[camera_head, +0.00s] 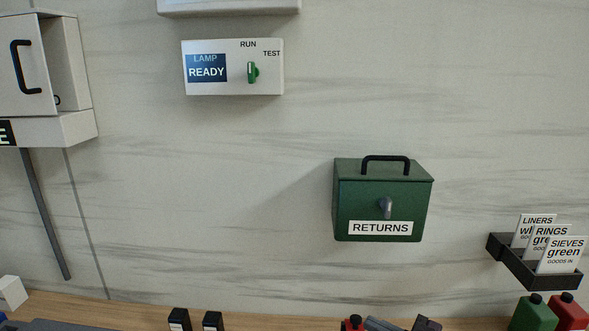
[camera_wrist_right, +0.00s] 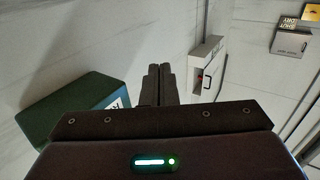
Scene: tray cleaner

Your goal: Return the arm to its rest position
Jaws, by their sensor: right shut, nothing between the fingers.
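My right gripper (camera_wrist_right: 159,70) shows in the right wrist view, with its two dark fingers together and nothing between them. The fingers point away from the dark wrist body towards the pale wall. The green returns box (camera_wrist_right: 75,105) is to their left in that view, apart from the fingertips. In the head view the returns box (camera_head: 383,197) hangs on the wall, lid down, with a black handle on top and a grey knob in front. I cannot clearly make out the right gripper at the bottom edge of the head view. My left gripper is in neither view.
A lamp panel (camera_head: 232,67) reading READY is on the wall. A white cabinet (camera_head: 25,65) is at the upper left. A black card rack (camera_head: 530,268) holds cards at right. Green (camera_head: 533,315) and red (camera_head: 570,312) containers stand below it.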

